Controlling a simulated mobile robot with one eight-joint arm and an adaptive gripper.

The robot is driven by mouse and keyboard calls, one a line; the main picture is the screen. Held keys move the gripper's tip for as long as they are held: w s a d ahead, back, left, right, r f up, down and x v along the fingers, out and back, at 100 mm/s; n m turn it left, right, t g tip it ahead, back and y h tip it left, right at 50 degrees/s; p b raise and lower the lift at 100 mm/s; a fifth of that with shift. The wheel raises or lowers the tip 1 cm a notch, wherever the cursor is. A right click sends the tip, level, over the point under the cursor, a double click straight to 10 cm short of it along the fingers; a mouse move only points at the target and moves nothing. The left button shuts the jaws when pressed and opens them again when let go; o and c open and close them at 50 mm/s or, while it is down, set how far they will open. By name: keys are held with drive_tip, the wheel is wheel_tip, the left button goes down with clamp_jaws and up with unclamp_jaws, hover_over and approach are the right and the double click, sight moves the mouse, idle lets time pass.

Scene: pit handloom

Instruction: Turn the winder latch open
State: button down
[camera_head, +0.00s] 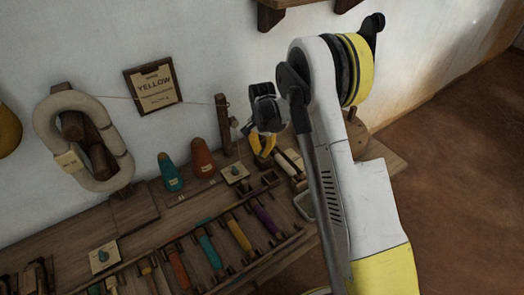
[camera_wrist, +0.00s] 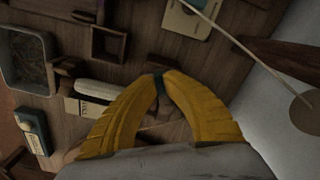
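My gripper (camera_head: 262,147) reaches down over the right part of the wooden bench, and its yellow fingers show in the head view. A brown wooden part lies under the fingers. A white wound spool (camera_wrist: 100,89) lies beside the left finger, and it also shows beside the gripper in the head view (camera_head: 288,162).
A grey tray (camera_wrist: 28,92) and a small wooden box (camera_wrist: 108,44) lie near the spool. A wooden post (camera_head: 222,122) stands behind the gripper. Teal (camera_head: 170,172) and orange (camera_head: 202,158) cones stand to its left. A bobbin rack (camera_head: 215,240) with several coloured bobbins lies in front.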

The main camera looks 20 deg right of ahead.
sight(262, 151)
drive_tip(key=n, duration=1.2)
drive_tip(key=shift+n+p, duration=0.3)
drive_tip(key=shift+p, duration=0.1)
idle(0.3)
drive_tip(key=c, duration=1.5)
unclamp_jaws()
wheel_tip(262, 151, up, 12)
